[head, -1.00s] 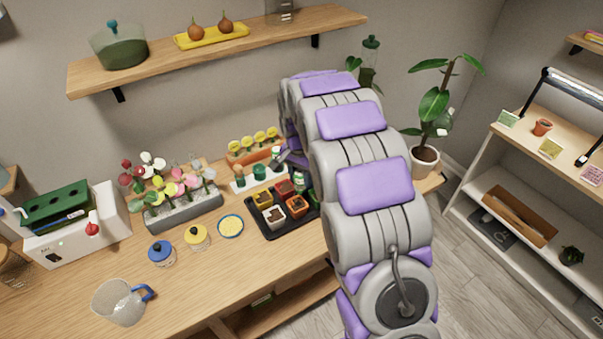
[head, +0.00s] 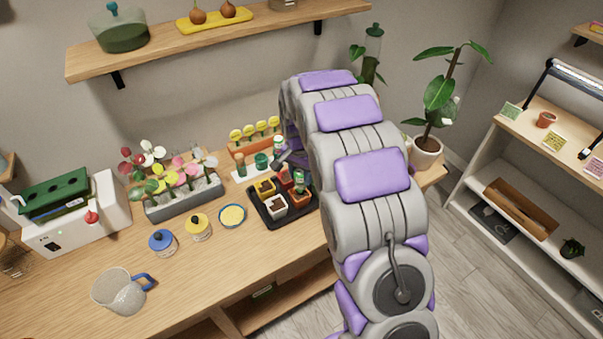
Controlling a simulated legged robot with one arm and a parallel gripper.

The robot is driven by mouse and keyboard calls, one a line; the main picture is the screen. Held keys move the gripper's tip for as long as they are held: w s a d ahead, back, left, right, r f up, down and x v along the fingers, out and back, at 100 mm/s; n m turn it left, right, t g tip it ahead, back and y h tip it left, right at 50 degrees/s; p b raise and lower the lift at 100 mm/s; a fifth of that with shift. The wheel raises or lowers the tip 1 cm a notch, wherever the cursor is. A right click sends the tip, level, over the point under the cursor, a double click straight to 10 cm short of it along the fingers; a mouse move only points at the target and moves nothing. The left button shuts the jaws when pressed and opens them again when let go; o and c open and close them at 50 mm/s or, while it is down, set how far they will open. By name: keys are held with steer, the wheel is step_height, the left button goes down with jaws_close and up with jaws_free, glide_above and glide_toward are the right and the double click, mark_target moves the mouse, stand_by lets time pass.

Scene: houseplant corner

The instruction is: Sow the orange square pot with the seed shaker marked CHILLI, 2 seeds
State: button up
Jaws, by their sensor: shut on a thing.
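The orange square pot (head: 301,199) stands at the right of the black tray (head: 264,222), partly hidden by a small shaker and my arm. That seed shaker (head: 299,182), white with green parts, shows directly over or in front of the pot's back edge. Its lettering is too small to read. My gripper (head: 294,164) is mostly hidden by my arm; it is shut on this shaker. I cannot tell whether the shaker is tilted or how high it is. Another shaker (head: 278,143) stands behind, at the right end of the white rack (head: 240,178).
The tray also holds a yellow pot (head: 265,188), a white pot (head: 275,208) and a red pot (head: 285,176).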

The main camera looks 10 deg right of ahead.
steer(key=shift+a, duration=0.15)
steer(key=shift+d+f, duration=0.2)
steer(key=shift+d, duration=0.1)
steer(key=shift+a+f, duration=0.1)
steer(key=shift+f, duration=0.3)
stand_by(1.7)
steer(key=shift+r+p, duration=1.55)
steer(key=shift+r, duration=2)
steer(key=shift+f, duration=0.15)
steer(key=shift+f+b, duration=0.35)
steer(key=shift+f, duration=2.5)
steer(key=shift+f, duration=0.5)
